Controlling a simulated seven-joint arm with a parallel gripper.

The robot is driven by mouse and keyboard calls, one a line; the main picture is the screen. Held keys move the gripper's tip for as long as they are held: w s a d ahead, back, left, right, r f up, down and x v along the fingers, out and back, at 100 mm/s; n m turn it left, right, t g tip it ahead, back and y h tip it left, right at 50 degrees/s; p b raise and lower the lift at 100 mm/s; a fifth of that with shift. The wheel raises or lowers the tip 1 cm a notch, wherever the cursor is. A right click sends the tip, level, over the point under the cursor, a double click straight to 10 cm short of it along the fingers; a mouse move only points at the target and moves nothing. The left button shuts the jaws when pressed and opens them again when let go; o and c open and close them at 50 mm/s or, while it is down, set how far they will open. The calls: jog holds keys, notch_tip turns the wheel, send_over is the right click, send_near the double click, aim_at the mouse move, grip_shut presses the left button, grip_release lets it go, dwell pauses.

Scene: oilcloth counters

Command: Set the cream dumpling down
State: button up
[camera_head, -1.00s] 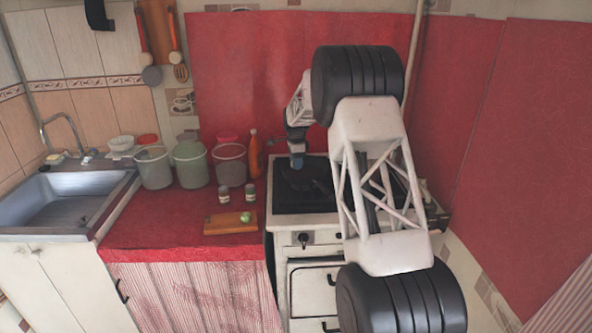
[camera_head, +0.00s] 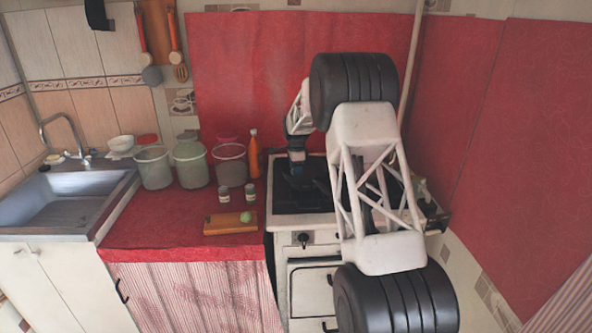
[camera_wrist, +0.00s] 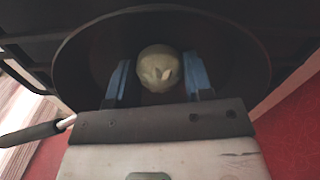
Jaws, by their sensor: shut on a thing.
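The cream dumpling (camera_wrist: 157,67) is pale and rounded, with a pleated top. In the wrist view it sits between the two blue fingers of my gripper (camera_wrist: 160,78), which is shut on it. A dark round pan (camera_wrist: 80,60) spreads behind and around it, and the dumpling appears inside the pan's outline. I cannot tell whether its underside touches the pan. In the head view my gripper (camera_head: 297,168) points down over the stove (camera_head: 296,222), and the dumpling is too hidden there to make out.
A wooden board (camera_head: 222,229) with a small green item (camera_head: 246,217) lies on the red counter (camera_head: 165,225). Two small jars (camera_head: 237,193), several buckets (camera_head: 190,165) and an orange bottle (camera_head: 254,155) stand left of the stove. A black handle (camera_wrist: 30,135) juts out at lower left.

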jog(key=shift+f, duration=0.1)
jog(key=o, duration=0.6)
notch_tip(320, 180, up, 12)
jog(key=shift+r, duration=0.15)
dwell(0.7)
jog(key=shift+r, duration=0.1)
dwell(0.7)
